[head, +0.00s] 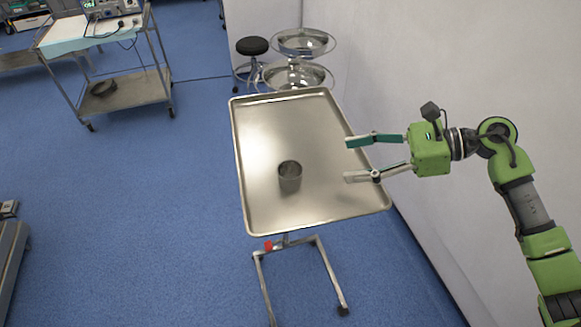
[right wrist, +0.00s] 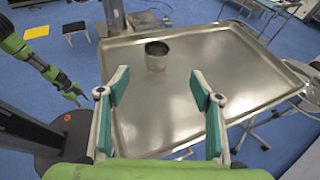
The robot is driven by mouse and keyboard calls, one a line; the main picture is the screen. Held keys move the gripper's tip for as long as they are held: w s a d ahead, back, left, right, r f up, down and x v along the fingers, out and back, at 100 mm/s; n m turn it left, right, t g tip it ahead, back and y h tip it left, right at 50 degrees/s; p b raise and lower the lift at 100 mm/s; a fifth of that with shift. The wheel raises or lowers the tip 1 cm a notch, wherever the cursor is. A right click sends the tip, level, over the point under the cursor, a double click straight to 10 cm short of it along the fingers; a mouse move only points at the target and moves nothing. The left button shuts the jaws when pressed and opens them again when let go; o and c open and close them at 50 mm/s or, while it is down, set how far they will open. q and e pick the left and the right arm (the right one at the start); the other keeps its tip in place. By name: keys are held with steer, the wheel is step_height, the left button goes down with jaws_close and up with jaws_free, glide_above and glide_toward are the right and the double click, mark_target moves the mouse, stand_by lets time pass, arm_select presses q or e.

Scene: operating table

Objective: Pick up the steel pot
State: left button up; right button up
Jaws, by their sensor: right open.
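The steel pot (head: 290,177) is a small grey metal cup standing upright on the steel tray (head: 265,125), left of the tray's middle in the head view. It also shows in the right wrist view (right wrist: 157,57), beyond the fingers and left of centre. My right gripper (head: 347,161) is open and empty over the tray's right edge, pointing left toward the pot and apart from it. Its two teal-padded fingers show in the right wrist view. My left gripper (right wrist: 76,97) appears small at the left of the right wrist view; its jaws are too small to tell.
The tray is otherwise empty and sits on a wheeled stand (head: 315,243). A white wall (head: 400,60) runs close along the right. Steel basins (head: 303,42) and a black stool (head: 252,46) stand behind. A cart (head: 125,90) stands far left, with clear blue floor between.

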steer(key=p, duration=0.3)
glide_toward(279, 171)
steer(key=shift+w+d+r, duration=0.1)
steer(key=shift+d+r, duration=0.05)
steer(key=shift+d, duration=0.05)
steer(key=shift+w+a+f, duration=0.1)
steer(key=shift+a+f, duration=0.2)
steer(key=shift+a, duration=0.15)
steer(key=p+x, duration=0.3)
steer(key=x, duration=0.2)
steer(key=shift+r, duration=0.1)
steer(key=shift+a, duration=0.15)
arm_select(q)
step_height(279, 171, up, 6)
steer(key=shift+s+r, duration=0.2)
steer(key=shift+s, duration=0.15)
steer(key=shift+s, duration=0.15)
arm_select(e)
steer(key=c, duration=1.1)
